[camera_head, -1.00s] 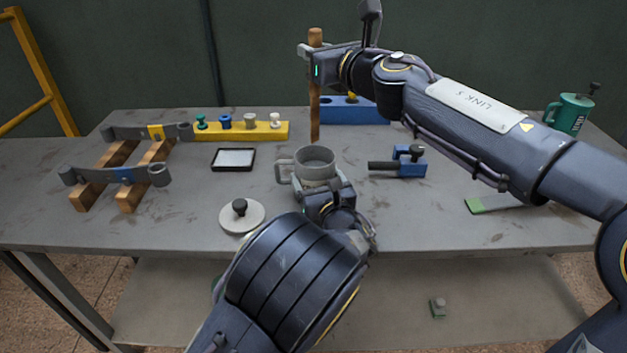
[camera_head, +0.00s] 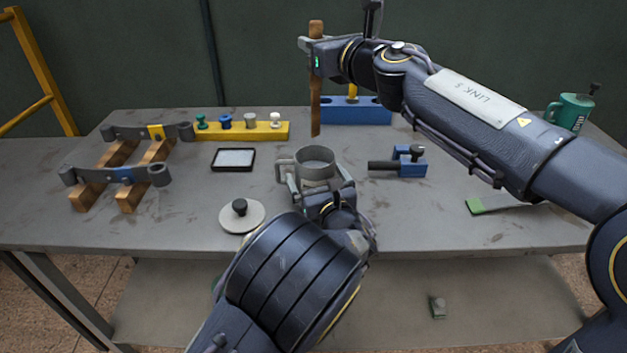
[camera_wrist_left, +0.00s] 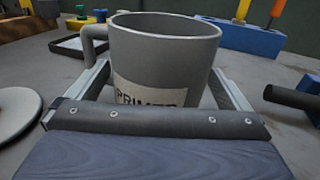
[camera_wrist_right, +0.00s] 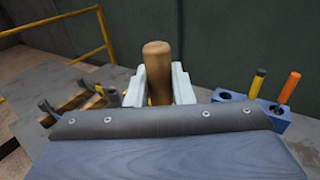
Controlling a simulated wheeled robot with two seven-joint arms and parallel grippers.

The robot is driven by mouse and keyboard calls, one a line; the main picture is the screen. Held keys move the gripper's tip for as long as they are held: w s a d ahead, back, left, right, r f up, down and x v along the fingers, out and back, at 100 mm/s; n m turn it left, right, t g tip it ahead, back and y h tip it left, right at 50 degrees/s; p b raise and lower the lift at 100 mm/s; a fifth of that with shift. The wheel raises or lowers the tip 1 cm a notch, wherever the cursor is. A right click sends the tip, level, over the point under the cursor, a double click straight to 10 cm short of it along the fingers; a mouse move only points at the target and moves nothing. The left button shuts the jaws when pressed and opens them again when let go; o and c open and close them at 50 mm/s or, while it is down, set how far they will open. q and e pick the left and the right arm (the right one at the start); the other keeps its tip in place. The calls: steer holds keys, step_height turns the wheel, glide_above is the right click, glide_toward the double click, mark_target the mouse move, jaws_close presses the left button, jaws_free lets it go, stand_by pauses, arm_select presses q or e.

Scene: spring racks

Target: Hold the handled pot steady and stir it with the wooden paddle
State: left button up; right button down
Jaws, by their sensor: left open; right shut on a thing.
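The grey handled pot (camera_head: 315,160) stands on the table with its handle to the left; its label, partly hidden, shows in the left wrist view (camera_wrist_left: 165,75). My left gripper (camera_head: 312,184) is open, with one finger on each side of the pot. I cannot tell whether the fingers touch it. The wooden paddle (camera_head: 316,95) hangs upright in my right gripper (camera_head: 312,48), its lower end above the table behind the pot. The paddle's top also shows between the shut fingers in the right wrist view (camera_wrist_right: 158,70).
A round lid with a black knob (camera_head: 241,214) lies left of the pot. A blue clamp-like block (camera_head: 410,164) is to the right. A blue holder (camera_head: 358,112) and yellow rack (camera_head: 262,131) stand behind. A green mug (camera_head: 569,112) is at far right.

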arm_select(q)
steer(key=v, duration=1.2)
steer(key=shift+s, duration=0.1)
